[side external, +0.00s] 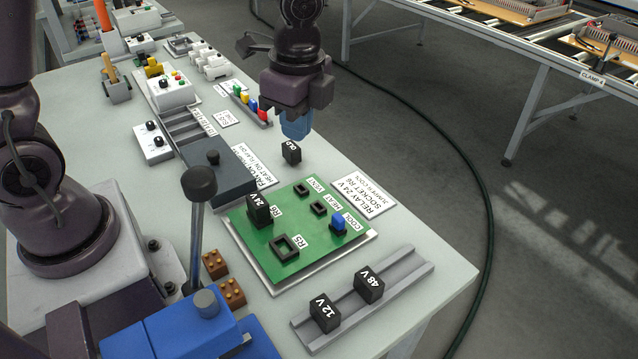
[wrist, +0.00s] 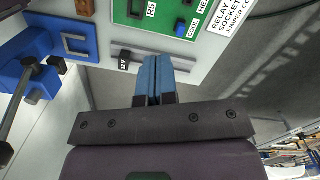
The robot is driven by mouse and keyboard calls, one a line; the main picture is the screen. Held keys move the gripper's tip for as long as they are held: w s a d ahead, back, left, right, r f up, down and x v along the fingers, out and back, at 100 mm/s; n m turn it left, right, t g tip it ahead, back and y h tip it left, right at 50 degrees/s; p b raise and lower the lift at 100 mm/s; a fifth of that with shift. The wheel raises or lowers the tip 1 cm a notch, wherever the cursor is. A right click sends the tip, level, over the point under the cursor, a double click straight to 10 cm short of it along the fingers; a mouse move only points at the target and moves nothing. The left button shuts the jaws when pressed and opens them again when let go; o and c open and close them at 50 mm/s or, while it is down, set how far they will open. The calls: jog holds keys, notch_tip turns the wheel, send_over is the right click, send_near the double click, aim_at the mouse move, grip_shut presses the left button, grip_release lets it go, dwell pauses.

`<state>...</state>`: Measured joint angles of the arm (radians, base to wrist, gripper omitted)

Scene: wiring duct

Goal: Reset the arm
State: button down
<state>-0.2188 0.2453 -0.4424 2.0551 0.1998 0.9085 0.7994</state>
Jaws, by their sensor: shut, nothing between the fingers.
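My gripper (side external: 295,130) hangs over the bench in the side view, with its blue fingers pointing down. In the wrist view the two blue fingers (wrist: 155,62) are together with nothing between them. A black block marked OLD (side external: 292,154) shows just below the fingertips in the side view, apart from them. The green board (side external: 285,268) carries a black 24 V relay (side external: 259,209) at R6, an empty-looking socket at R5 (side external: 284,246) and a blue jumper (side external: 338,223) at COOL.
A grey rail (side external: 405,270) holds a 12 V block (side external: 324,313) and a 48 V block (side external: 369,285). A lever (side external: 198,225) stands upright by a blue vise (side external: 190,332). A dark box (side external: 215,174) and a row of coloured pieces (side external: 250,104) lie farther back.

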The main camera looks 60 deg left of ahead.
jog(key=s+a+r+n+t, duration=0.5)
jog(key=s+r+n, duration=0.7)
jog(key=s+n, duration=0.1)
jog(key=shift+s+t+h, duration=0.2)
jog(key=shift+t+h, duration=0.2)
